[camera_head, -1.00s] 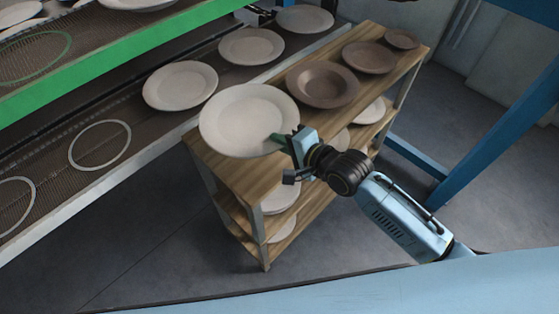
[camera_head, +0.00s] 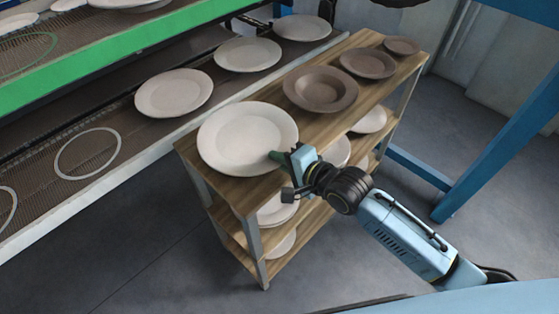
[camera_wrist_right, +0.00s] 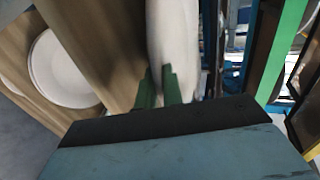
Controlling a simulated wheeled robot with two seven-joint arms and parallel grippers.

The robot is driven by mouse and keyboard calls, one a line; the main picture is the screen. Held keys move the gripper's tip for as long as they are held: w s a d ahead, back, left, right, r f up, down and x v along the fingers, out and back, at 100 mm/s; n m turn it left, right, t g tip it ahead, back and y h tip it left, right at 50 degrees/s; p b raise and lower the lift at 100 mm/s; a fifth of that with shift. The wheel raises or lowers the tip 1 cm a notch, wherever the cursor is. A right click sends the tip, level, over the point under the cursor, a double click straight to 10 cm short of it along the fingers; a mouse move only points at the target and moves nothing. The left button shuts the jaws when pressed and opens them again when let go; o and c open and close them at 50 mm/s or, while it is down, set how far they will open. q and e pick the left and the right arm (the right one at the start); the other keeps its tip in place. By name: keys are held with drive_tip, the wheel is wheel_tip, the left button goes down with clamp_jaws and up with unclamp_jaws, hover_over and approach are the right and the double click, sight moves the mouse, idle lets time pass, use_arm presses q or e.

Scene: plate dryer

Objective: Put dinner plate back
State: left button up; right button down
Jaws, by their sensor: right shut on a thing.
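A large white dinner plate (camera_head: 246,137) is held over the near end of the wooden shelf's top, its face turned up. My right gripper (camera_head: 277,156) is shut on its near right rim. In the right wrist view the green fingertips (camera_wrist_right: 158,88) are on either side of the plate's edge (camera_wrist_right: 174,45). I cannot tell whether the plate touches the wood. The conveyor rack (camera_head: 60,205) to the left has white rings (camera_head: 87,170) marked on its mesh. My left gripper is not in view.
Two brown plates (camera_head: 368,63) and a brown bowl-like plate (camera_head: 320,88) are on the shelf top (camera_head: 400,80). White plates (camera_head: 174,93) lie on the rack. A green bar (camera_head: 120,48) runs above it. A blue post (camera_head: 500,145) stands at right.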

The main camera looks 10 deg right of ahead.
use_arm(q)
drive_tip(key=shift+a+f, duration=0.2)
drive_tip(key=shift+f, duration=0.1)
use_arm(e)
drive_tip(key=shift+f, duration=0.1)
drive_tip(key=shift+f, duration=0.15)
drive_tip(key=c, duration=1.8)
unclamp_jaws()
drive_tip(key=shift+f, duration=0.25)
drive_tip(key=shift+r, duration=0.1)
